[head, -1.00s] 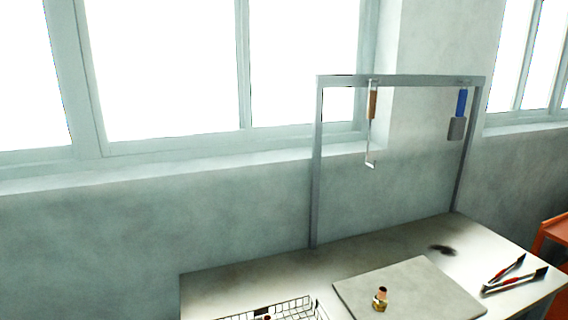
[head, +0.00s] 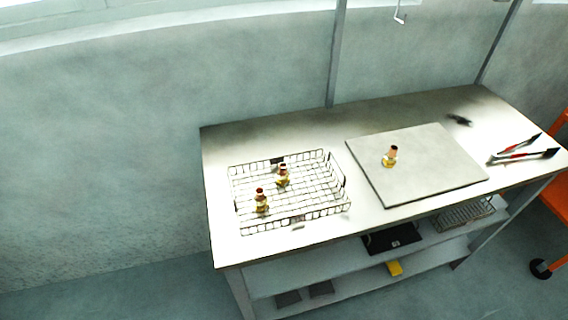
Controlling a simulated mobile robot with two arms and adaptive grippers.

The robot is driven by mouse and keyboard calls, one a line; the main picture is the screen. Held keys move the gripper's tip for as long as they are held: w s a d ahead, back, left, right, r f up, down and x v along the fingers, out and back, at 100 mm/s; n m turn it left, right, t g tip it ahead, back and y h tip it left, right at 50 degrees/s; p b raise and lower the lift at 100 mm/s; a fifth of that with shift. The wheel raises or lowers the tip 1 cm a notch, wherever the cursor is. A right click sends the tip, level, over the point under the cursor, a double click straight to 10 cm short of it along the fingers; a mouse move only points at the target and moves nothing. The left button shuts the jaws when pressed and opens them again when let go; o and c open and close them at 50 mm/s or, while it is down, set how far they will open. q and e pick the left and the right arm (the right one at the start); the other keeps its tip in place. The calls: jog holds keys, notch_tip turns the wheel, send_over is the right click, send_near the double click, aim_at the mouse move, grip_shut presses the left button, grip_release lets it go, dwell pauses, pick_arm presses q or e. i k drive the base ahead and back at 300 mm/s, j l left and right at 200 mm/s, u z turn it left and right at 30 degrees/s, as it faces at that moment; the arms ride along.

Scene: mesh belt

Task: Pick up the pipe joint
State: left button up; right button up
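A pipe joint (head: 390,157) with a brass base and a copper-coloured top stands on a flat grey board (head: 425,180) on the workbench. Two similar pipe joints are in the wire basket (head: 290,222) at the left of the bench. One of them (head: 262,201) is near the basket's front left, the other (head: 283,175) nearer its middle. Neither of my grippers shows in the head view.
Tongs with red parts (head: 524,154) lie at the bench's right end, near a dark patch (head: 459,120). A metal frame (head: 337,60) rises from the back. An orange cart (head: 556,190) stands at the right.

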aim_at(282, 175)
jog(key=k+l+u, duration=0.65)
jog(key=k+l, duration=0.15)
jog(key=k, duration=0.1)
